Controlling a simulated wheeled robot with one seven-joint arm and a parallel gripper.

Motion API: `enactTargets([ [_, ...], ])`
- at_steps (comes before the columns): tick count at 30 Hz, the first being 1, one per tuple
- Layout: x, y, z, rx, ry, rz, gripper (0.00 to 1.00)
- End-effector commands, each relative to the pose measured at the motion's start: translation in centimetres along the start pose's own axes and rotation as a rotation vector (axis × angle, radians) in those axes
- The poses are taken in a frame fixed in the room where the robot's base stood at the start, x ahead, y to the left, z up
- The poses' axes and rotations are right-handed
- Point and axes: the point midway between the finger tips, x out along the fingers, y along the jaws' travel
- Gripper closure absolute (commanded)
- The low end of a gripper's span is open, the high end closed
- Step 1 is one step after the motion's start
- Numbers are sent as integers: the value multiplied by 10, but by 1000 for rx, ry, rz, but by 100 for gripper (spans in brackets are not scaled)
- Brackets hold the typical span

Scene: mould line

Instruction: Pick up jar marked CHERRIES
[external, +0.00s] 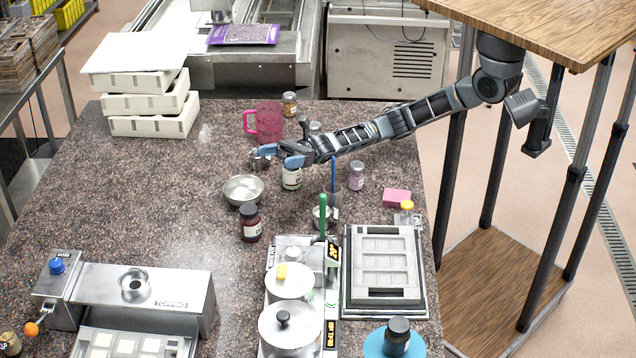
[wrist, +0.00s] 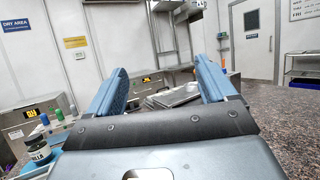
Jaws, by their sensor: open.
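No label reading CHERRIES can be made out. In the wrist view the open fingers (wrist: 160,72) point across the room.
A steel bowl (external: 243,190), pink mug (external: 268,120), amber jar (external: 290,104) and pale purple jar (external: 356,176) stand nearby. White pots (external: 290,328) and a grey mould (external: 385,262) are nearer the front. A jar ending "ILLA" (wrist: 39,158) shows in the wrist view. The counter's left middle is clear.

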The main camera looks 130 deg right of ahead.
Motion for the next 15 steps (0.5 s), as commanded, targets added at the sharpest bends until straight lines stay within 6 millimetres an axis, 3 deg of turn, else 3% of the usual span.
enactTargets([
  [1, -14, -9, -41, -8, 99, -19, 16],
  [3, -32, -20, -83, -13, 221, -51, 16],
  [6, -53, -32, -122, -21, 337, -87, 16],
  [11, -69, -42, -147, -29, 416, -117, 16],
  [15, -62, -43, -153, -28, 424, -118, 16],
])
